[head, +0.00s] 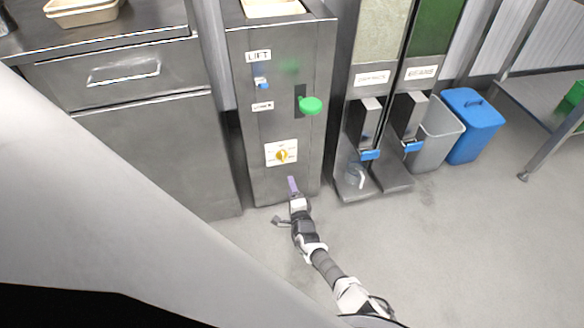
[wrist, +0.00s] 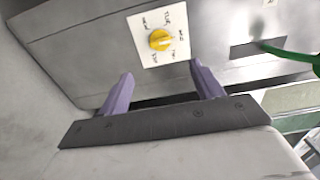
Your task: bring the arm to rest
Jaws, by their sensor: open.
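My gripper (head: 293,187) is in front of the lower part of a steel cabinet (head: 240,130), just below a white dial plate with a yellow knob (head: 282,156). In the wrist view my gripper (wrist: 163,85) shows two purple fingers spread wide apart with nothing between them. The yellow knob (wrist: 160,40) lies beyond the fingertips there, and I see no contact with it. My arm reaches up from the bottom of the head view.
The cabinet carries a green-knobbed lever (head: 311,105) and a small blue switch (head: 262,83). To its right stand two dispensers with blue levers (head: 370,155), a clear jug (head: 355,176), a grey bin (head: 435,135) and a blue bin (head: 474,125). The floor (head: 450,250) at right is clear.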

